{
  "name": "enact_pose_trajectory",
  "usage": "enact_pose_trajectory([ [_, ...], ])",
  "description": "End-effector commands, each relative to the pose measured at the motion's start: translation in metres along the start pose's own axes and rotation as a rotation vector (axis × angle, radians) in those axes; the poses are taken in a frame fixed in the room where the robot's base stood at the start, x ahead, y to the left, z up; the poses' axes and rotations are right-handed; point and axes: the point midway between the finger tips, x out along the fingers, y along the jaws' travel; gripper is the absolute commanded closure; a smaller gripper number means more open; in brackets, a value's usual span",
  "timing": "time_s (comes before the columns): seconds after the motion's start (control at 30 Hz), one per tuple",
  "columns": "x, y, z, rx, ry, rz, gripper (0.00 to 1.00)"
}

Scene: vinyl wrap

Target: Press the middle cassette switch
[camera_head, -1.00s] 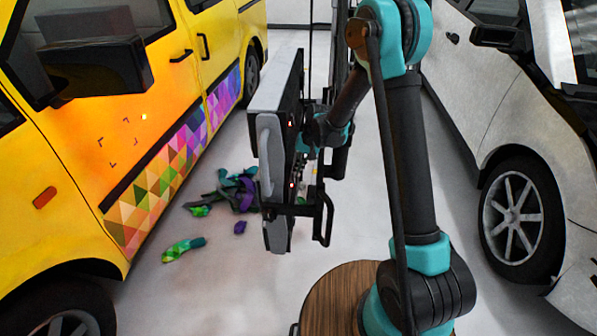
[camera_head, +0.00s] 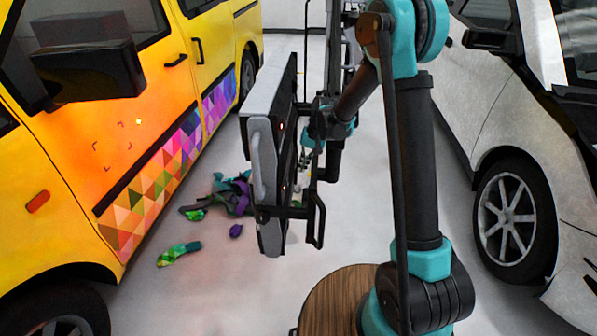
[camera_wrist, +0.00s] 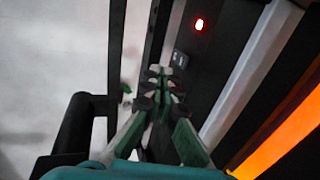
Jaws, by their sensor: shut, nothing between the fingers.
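A tall, narrow device (camera_head: 262,165) with a light grey casing and a dark side panel stands left of my arm in the head view. Red lights glow on its dark panel, which also shows in the wrist view (camera_wrist: 216,50). A small grey switch-like part (camera_wrist: 180,58) sits on that panel below a red light (camera_wrist: 199,24). I cannot tell whether it is the middle cassette switch. My gripper (camera_wrist: 160,72) is shut and empty, its fingertips just left of this part; contact cannot be told. In the head view the fingertips are hidden or too small.
A yellow van (camera_head: 60,170) stands on the left and a white car (camera_head: 480,110) on the right. Colourful vinyl scraps (camera_head: 232,195) lie on the floor between the van and the device. Black bars (camera_head: 318,215) stick out from the device's lower part. Pale floor is open around it.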

Motion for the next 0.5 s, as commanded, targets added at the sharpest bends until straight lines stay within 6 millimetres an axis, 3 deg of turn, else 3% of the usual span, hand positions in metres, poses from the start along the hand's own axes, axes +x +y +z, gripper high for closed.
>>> enact_pose_trajectory([
  [0.23,-0.051,-0.008,0.001,0.000,0.000,0.000,1.00],
  [0.5,-0.077,-0.013,0.000,0.000,0.000,0.000,1.00],
])
